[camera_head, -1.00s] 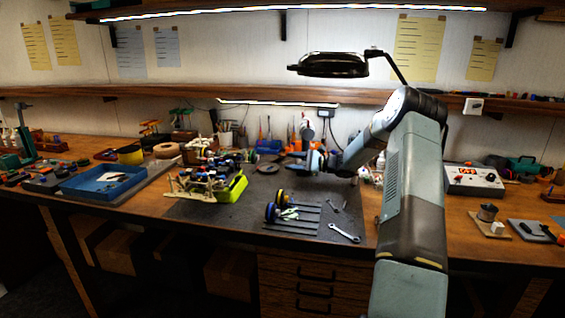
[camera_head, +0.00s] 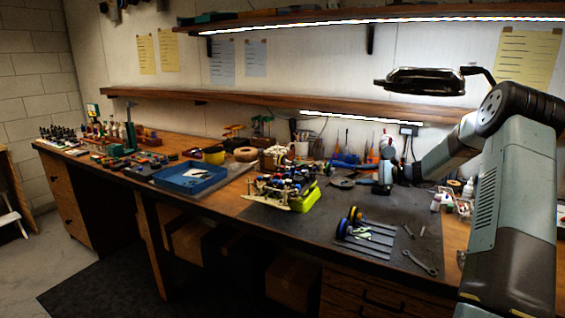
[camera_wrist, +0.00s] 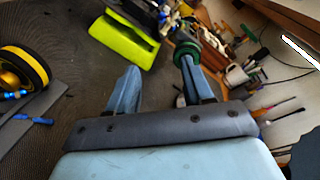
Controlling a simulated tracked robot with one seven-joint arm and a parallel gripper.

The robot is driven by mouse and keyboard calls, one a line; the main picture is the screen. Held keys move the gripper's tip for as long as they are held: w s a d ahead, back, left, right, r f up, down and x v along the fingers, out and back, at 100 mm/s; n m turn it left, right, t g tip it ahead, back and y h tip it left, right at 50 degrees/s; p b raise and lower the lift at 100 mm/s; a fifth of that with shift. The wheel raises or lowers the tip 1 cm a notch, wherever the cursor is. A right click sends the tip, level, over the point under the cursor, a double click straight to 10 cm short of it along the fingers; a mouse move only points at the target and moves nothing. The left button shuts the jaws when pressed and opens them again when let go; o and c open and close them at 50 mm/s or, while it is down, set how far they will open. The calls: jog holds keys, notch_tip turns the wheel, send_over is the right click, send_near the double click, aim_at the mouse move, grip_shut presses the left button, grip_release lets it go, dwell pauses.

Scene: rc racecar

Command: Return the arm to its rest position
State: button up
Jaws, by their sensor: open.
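My arm (camera_head: 506,190) stands at the right of the head view and reaches left over the back of the workbench. My gripper (camera_head: 372,177) is above the dark work mat, to the right of the race car (camera_head: 285,185). In the wrist view my gripper (camera_wrist: 158,88) has its two blue fingers spread apart, with nothing between them. A green round part shows by the right fingertip; I cannot tell whether they touch. The yellow-green tray (camera_wrist: 128,38) lies beyond the fingers, and a yellow-and-black wheel (camera_wrist: 22,72) is at the left.
Blue-rimmed wheels (camera_head: 350,220) and flat strips lie on the mat, with a wrench (camera_head: 420,262) to their right. A blue tray (camera_head: 190,178) stands left of the car. A lamp (camera_head: 425,81) hangs over the bench, and a shelf (camera_head: 280,103) runs along the wall.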

jog(key=s+a+r+n+g+h, duration=0.2)
jog(key=s+a+r+n+h, duration=0.35)
jog(key=s, duration=0.65)
jog(key=s+a+r+n+g+h, duration=0.25)
jog(key=s+a+r, duration=0.5)
jog(key=s, duration=0.45)
jog(key=s+d+r+n+t+h, duration=0.1)
jog(key=s+d+n+t+h, duration=0.1)
jog(key=s, duration=1.1)
jog(key=s+d+r+n+t+h, duration=0.1)
jog(key=s+d+n+t+h, duration=0.1)
jog(key=s, duration=1.1)
jog(key=n+h, duration=0.1)
jog(key=h, duration=0.1)
jog(key=shift+n+h, duration=0.4)
jog(key=shift+s, duration=0.1)
